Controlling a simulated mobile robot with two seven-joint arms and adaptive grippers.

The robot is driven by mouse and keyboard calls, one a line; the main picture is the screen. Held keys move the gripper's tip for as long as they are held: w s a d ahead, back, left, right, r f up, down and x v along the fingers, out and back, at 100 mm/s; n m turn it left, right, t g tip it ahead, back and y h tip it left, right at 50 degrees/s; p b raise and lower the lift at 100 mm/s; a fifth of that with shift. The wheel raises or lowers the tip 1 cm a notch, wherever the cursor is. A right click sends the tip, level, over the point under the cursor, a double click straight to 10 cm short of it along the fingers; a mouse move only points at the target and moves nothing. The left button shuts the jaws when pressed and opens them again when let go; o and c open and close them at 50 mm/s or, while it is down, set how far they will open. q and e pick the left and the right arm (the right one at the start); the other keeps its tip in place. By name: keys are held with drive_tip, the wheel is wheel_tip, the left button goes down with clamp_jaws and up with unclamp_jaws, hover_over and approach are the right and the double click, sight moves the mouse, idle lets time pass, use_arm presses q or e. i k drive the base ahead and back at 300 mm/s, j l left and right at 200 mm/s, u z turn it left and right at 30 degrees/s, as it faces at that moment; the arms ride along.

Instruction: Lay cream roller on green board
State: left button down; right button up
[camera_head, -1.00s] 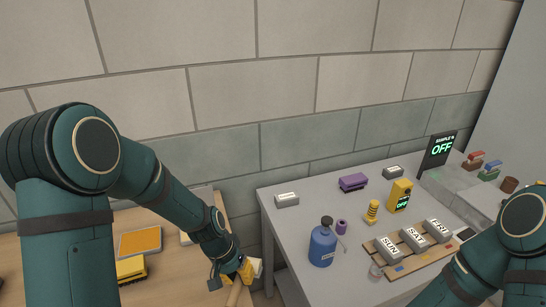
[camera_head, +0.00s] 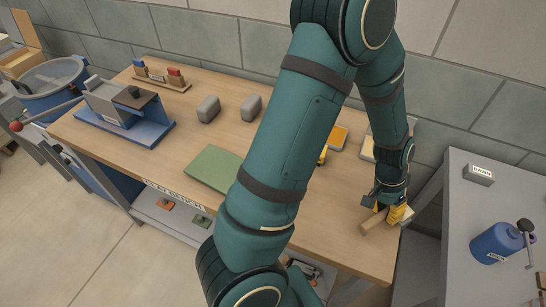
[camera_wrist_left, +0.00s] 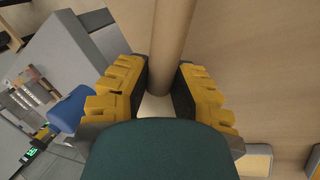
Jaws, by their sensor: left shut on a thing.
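The cream roller (camera_head: 372,222) is a pale tan cylinder at the right end of the wooden workbench. My left gripper (camera_head: 394,212), with yellow fingers, is shut on it. In the left wrist view the roller (camera_wrist_left: 172,35) runs between the two fingers and away up the picture. Whether it touches the bench top is hard to tell. The green board (camera_head: 213,168) lies flat near the bench's front edge, left of my left arm, and its visible part is bare. My arm may hide its right edge. My right gripper is not in view.
Two grey blocks (camera_head: 208,109) stand behind the board. A blue-based press (camera_head: 125,120) is at the left. Bench between board and roller is partly hidden.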

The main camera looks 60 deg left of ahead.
sight(228, 172)
drive_tip(key=k+j+z, duration=0.45)
drive_tip(key=k+j, duration=0.15)
drive_tip(key=j, duration=0.3)
drive_tip(key=k+j+z, duration=0.45)
drive_tip(key=k+j, duration=0.25)
